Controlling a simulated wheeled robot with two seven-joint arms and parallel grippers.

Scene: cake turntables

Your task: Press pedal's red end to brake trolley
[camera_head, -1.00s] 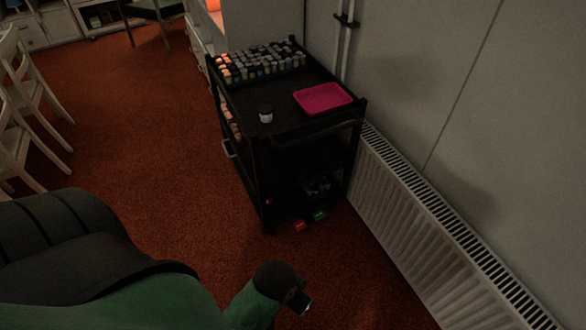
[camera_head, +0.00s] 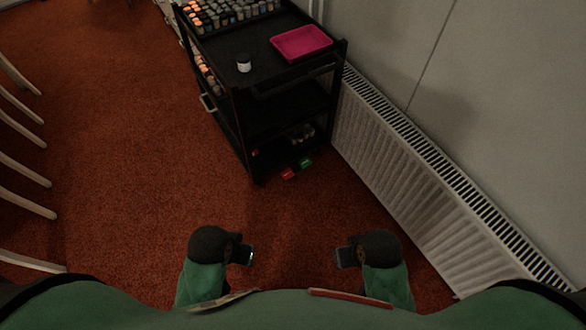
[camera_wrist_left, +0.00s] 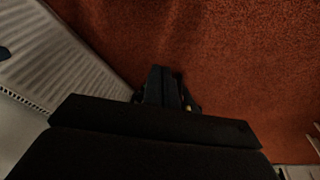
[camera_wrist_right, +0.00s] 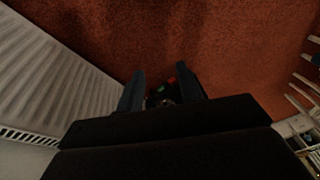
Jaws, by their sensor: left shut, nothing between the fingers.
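The black trolley (camera_head: 268,83) stands by the wall in the head view. At its foot is the pedal, with a red end (camera_head: 288,174) on the left and a green end (camera_head: 305,163) on the right, just above the carpet. The red end (camera_wrist_right: 171,79) and green end (camera_wrist_right: 161,87) also show small between the fingers in the right wrist view. My left gripper (camera_head: 245,254) is shut and empty, nearer to me than the pedal. My right gripper (camera_head: 343,257) is empty, its fingers apart in the right wrist view. Both are apart from the pedal.
A ribbed radiator (camera_head: 420,195) runs along the wall to the right of the trolley. The trolley top holds a pink tray (camera_head: 301,42), a small jar (camera_head: 244,63) and many small bottles. White chair legs show at left. Red carpet (camera_head: 140,160) is clear before the trolley.

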